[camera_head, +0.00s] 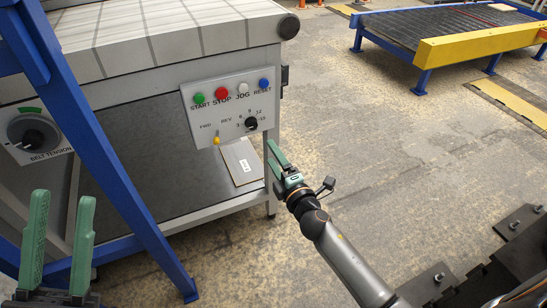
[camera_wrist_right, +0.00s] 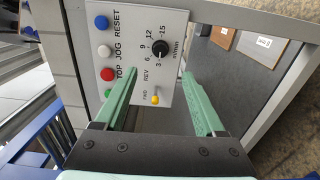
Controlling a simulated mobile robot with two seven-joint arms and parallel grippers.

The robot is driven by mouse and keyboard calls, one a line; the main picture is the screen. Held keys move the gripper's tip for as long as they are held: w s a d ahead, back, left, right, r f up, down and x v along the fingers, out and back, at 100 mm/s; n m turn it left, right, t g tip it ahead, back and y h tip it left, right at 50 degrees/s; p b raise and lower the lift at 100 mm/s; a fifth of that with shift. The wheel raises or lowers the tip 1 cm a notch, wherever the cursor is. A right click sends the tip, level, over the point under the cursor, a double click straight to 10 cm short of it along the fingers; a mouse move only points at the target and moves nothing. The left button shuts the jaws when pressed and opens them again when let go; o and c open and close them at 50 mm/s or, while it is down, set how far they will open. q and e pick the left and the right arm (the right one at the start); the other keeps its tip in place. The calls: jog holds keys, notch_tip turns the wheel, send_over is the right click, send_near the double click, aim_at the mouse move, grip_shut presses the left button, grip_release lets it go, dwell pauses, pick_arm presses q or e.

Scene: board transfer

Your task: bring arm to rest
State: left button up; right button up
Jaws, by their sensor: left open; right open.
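My right gripper (camera_head: 275,158) reaches in from the lower right in the head view. Its green fingers are apart and empty, in front of the control panel (camera_head: 232,108) on the belt machine. In the right wrist view the open fingers (camera_wrist_right: 160,72) frame the panel's dial and yellow switch, with nothing between them; contact with the panel cannot be told. My left gripper (camera_head: 58,215) stands at the lower left of the head view, its two green fingers upright, apart and empty.
The belt machine (camera_head: 150,35) has a lower shelf with a labelled board (camera_head: 242,160) on it. A blue slanted frame (camera_head: 100,150) crosses close to my left gripper. A roller conveyor (camera_head: 445,30) stands at the back right. Open floor (camera_head: 370,140) lies between.

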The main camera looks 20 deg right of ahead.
dwell(0.3)
